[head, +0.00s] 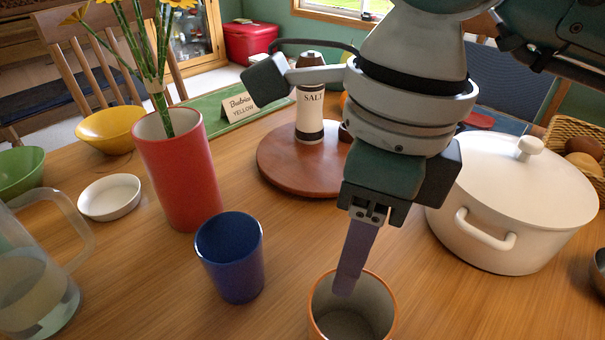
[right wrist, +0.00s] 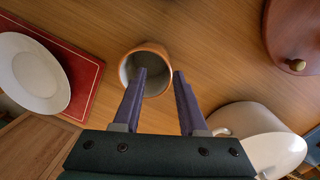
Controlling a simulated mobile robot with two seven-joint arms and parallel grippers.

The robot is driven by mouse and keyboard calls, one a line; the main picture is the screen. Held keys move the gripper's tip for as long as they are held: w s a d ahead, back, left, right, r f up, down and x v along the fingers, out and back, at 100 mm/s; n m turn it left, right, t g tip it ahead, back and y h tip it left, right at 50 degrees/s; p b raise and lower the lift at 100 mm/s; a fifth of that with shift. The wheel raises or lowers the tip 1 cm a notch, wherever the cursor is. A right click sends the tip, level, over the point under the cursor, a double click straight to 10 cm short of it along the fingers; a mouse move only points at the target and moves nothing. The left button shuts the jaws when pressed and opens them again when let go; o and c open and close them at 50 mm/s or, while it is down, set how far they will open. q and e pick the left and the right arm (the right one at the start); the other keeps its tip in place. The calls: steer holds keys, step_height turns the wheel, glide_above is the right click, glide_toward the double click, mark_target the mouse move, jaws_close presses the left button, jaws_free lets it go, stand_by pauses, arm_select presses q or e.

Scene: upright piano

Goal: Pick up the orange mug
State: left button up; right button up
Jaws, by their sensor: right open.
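The orange mug (head: 345,325) stands upright at the bottom edge of the head view, its lower part cut off. Its orange rim and pale, empty-looking inside show. My right gripper (head: 345,288) points down over it, with its purple finger overlapping the mug's opening. In the right wrist view the gripper (right wrist: 160,72) is open, with two purple fingers apart. There the mug (right wrist: 147,50) lies between and beyond the fingertips; the left finger overlaps its opening and the right one is just past its rim. I cannot tell whether a fingertip is inside the mug. My left gripper is not in view.
A blue cup (head: 231,262) stands left of the mug, near a red vase (head: 180,175) with flowers. A white lidded pot (head: 510,210) is at the right. A round wooden turntable (head: 285,165) holds a salt mill (head: 310,110). A glass pitcher (head: 35,270) is far left.

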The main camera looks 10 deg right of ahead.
mark_target(358, 305)
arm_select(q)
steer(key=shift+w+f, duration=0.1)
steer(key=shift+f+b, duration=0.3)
arm_select(e)
steer(key=shift+h, duration=0.5)
steer(key=f, duration=0.1)
steer(key=d+f, duration=0.2)
steer(key=f, duration=0.1)
steer(key=shift+w, duration=0.3)
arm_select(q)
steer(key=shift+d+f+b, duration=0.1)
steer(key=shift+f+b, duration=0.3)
arm_select(e)
steer(key=f, duration=0.6)
steer(key=shift+s+a, duration=0.1)
steer(key=shift+s, duration=0.1)
steer(key=shift+c, duration=0.2)
steer(key=c, duration=0.6)
jaws_close()
